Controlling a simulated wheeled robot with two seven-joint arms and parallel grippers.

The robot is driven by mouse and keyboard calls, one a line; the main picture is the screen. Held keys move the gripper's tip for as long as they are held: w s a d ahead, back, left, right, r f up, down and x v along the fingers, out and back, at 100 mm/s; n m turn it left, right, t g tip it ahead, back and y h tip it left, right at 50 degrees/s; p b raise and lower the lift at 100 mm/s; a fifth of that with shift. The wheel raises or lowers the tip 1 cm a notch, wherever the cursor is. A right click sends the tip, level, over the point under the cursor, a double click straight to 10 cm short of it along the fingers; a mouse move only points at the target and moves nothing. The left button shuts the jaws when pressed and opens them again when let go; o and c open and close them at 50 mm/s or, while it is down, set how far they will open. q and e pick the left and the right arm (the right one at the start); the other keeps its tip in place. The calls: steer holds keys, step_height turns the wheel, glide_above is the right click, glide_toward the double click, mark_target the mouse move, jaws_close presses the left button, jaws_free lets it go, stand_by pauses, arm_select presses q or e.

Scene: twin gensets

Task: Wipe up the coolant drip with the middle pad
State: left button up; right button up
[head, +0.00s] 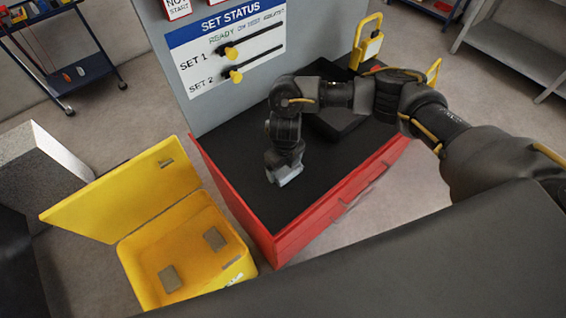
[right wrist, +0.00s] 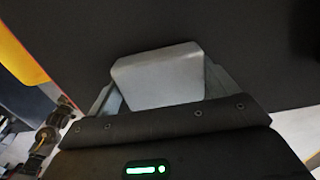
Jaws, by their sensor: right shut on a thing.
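My right gripper (head: 284,176) reaches down over the black top (head: 235,170) of the red cabinet, near its front left part. It is shut on a light grey pad (right wrist: 158,75), which sits between the two fingers in the right wrist view. I cannot tell whether the pad touches the black top. Two grey-brown pads (head: 170,278) (head: 215,238) lie apart inside the open yellow bin (head: 187,234). I cannot make out the coolant drip; the gripper may hide it. My left gripper is not in view.
A grey panel with a SET STATUS board (head: 230,45) rises behind the cabinet's left side. A black tray (head: 338,122) lies on the top, partly behind my right arm. Yellow handles (head: 370,42) stand at the back. The bin's yellow lid (head: 120,190) is raised.

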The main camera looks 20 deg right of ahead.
steer(key=shift+s+a, duration=0.3)
steer(key=shift+a, duration=0.45)
steer(key=r+p, duration=0.1)
steer(key=a+r+p, duration=0.1)
steer(key=shift+s+r, duration=0.15)
steer(key=shift+r, duration=0.25)
steer(key=shift+d+r+p, duration=0.15)
steer(key=shift+r+p, duration=0.8)
step_height(320, 180, up, 4)
steer(key=p, duration=0.3)
steer(key=shift+f, duration=0.25)
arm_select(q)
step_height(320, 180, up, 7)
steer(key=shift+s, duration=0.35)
